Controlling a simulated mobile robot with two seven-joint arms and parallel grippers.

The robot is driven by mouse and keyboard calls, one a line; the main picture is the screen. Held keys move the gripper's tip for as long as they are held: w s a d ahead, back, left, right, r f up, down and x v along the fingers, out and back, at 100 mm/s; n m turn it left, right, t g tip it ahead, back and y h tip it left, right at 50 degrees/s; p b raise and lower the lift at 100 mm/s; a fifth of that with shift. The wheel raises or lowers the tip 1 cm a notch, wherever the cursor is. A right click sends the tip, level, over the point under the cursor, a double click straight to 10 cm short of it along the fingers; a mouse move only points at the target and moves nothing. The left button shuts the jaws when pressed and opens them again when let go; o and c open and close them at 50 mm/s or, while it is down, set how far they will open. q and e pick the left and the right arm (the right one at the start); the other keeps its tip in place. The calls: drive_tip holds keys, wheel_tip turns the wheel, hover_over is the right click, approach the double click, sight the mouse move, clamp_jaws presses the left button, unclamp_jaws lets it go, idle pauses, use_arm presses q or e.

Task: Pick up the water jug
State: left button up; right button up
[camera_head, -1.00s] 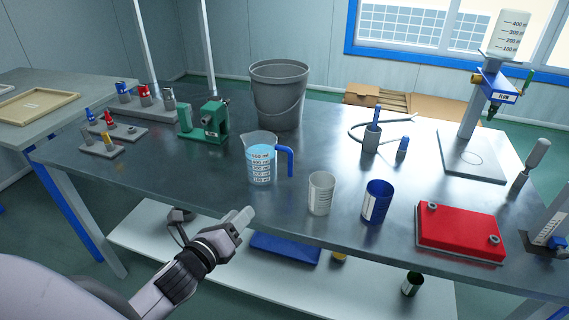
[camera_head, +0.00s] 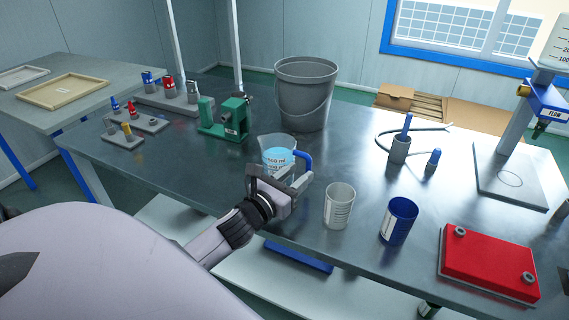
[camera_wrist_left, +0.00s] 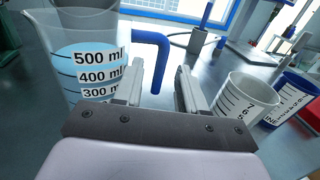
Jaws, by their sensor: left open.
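The water jug (camera_head: 277,150) is clear, with volume marks, light blue water and a blue handle (camera_head: 305,160) on its right side. It stands upright on the grey metal table (camera_head: 340,150). My left gripper (camera_head: 285,178) is in front of the jug and hides its lower part in the head view. In the left wrist view the jug (camera_wrist_left: 88,60) is at the upper left. The fingers of the gripper (camera_wrist_left: 160,88) are apart, with the handle (camera_wrist_left: 155,60) showing beyond and between them. I see no grip on it. My right gripper is out of view.
A clear measuring cup (camera_head: 339,206) and a blue cup (camera_head: 399,221) stand right of the gripper. A grey bucket (camera_head: 305,95) stands behind the jug. A green device (camera_head: 225,119) is to the left. A red case (camera_head: 489,264) lies at the front right.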

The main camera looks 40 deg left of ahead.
sight(307, 166)
use_arm(q)
drive_tip(key=shift+w+d+r, duration=0.1)
drive_tip(key=shift+w+r, duration=0.05)
drive_tip(key=shift+w, duration=2.25)
clamp_jaws()
drive_tip(key=shift+r, duration=0.1)
